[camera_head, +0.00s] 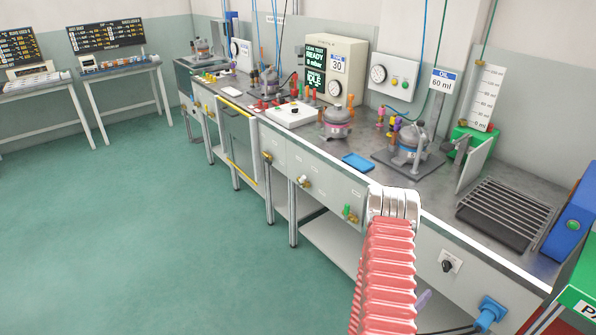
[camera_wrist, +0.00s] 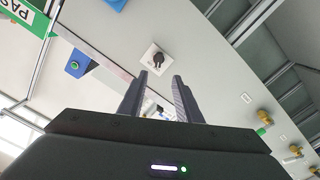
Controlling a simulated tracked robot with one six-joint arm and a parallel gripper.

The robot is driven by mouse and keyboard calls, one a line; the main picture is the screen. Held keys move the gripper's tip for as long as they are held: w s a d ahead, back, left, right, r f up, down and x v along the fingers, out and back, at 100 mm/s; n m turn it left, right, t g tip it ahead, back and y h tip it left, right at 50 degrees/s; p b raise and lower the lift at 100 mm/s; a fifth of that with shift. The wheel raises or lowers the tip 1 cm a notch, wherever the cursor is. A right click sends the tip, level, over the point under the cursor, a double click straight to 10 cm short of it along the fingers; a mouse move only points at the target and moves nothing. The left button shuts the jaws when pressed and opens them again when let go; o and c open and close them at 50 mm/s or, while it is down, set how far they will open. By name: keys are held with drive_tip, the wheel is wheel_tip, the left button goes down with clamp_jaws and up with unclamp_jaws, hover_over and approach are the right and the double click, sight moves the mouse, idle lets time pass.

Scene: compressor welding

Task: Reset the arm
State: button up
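My gripper (camera_wrist: 160,75) shows in the wrist view. Its two dark fingers stand apart, with nothing held between them. Beyond the fingertips is a pale panel with a dark knob on a white plate (camera_wrist: 157,57). A knob on a white plate also shows on the bench front in the head view (camera_head: 449,264). The gripper's fingers cannot be made out in the head view.
The long workbench (camera_head: 350,178) carries compressors (camera_head: 336,124), a blue tray (camera_head: 358,161), a dark rack (camera_head: 503,216) and a blue box (camera_head: 574,226). A blue fitting (camera_head: 490,312) and yellow fittings (camera_head: 305,181) stick out from its front. Green floor (camera_head: 150,220) is clear at left.

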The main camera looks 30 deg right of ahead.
drive_tip(key=a+f+m+g+y, duration=0.1)
drive_tip(key=a+f+y, duration=0.25)
drive_tip(key=f, duration=0.35)
drive_tip(key=a+f+y, duration=0.3)
drive_tip(key=f+y, duration=0.2)
drive_tip(key=f, duration=0.3)
drive_tip(key=w+a+r+n+y, duration=0.1)
drive_tip(key=w+a+r+y, duration=0.25)
drive_tip(key=a, duration=0.25)
drive_tip(key=w+a+r+y, duration=0.3)
drive_tip(key=w+a, duration=0.2)
drive_tip(key=a, duration=0.1)
drive_tip(key=s+a+r+n+t+y, duration=0.1)
drive_tip(key=s+a+r+n, duration=0.1)
drive_tip(key=a+r, duration=0.6)
drive_tip(key=s+a+r+n+t+y, duration=0.1)
drive_tip(key=a+r+n, duration=0.3)
drive_tip(key=r, duration=1.7)
drive_tip(key=s+a+r+n+t, duration=0.1)
drive_tip(key=s+a+r+n, duration=0.2)
drive_tip(key=a+r, duration=1)
drive_tip(key=shift+s+a+r+n+t+y, duration=0.15)
drive_tip(key=shift+a+r+n+t+y, duration=0.15)
drive_tip(key=shift+r+n+t+y, duration=0.25)
